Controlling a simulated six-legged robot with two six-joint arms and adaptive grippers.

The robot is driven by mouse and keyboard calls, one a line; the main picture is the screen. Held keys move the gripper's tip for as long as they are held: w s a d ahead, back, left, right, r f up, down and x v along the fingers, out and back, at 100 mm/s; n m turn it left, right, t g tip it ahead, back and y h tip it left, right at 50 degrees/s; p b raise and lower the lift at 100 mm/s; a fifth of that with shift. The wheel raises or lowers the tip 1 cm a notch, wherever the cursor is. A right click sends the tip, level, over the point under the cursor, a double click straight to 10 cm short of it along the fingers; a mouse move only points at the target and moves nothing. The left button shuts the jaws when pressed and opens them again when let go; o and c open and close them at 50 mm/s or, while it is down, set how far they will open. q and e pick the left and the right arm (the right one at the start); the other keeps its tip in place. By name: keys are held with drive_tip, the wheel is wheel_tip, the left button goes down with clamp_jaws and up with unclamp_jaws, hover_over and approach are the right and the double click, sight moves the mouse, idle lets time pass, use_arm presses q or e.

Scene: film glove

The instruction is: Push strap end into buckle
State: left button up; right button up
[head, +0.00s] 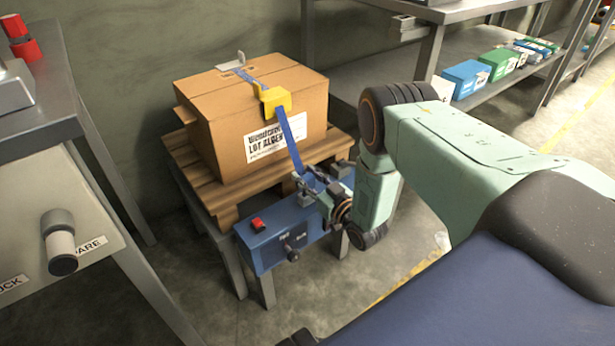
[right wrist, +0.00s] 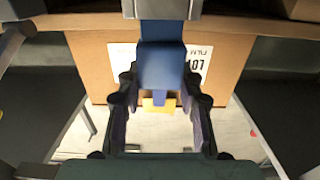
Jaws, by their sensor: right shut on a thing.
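A blue strap (head: 291,143) runs over a cardboard box (head: 215,120), under a yellow corner piece (head: 275,100), and down to my right gripper (head: 309,188). My right gripper is shut on the strap's lower end above a blue bench unit (head: 268,248). In the right wrist view, the strap (right wrist: 160,68) lies between the two fingers (right wrist: 160,88), with the yellow corner piece (right wrist: 155,104) beyond. A grey metal part (right wrist: 162,9) at the top edge may be the buckle; I cannot tell whether the strap touches it. My left gripper is not in view.
The box stands on a wooden pallet (head: 185,165). The blue unit carries a red button (head: 258,224) and a dark knob (head: 293,252). A grey bench (head: 50,110) stands at left, and shelves with blue and green boxes (head: 466,78) at upper right.

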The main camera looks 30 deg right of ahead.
drive_tip(key=shift+f+b, duration=0.35)
drive_tip(key=shift+f, duration=0.1)
drive_tip(key=o, duration=1.3)
drive_tip(key=shift+c, duration=0.2)
drive_tip(key=s, duration=1.2)
drive_tip(key=shift+d, duration=0.4)
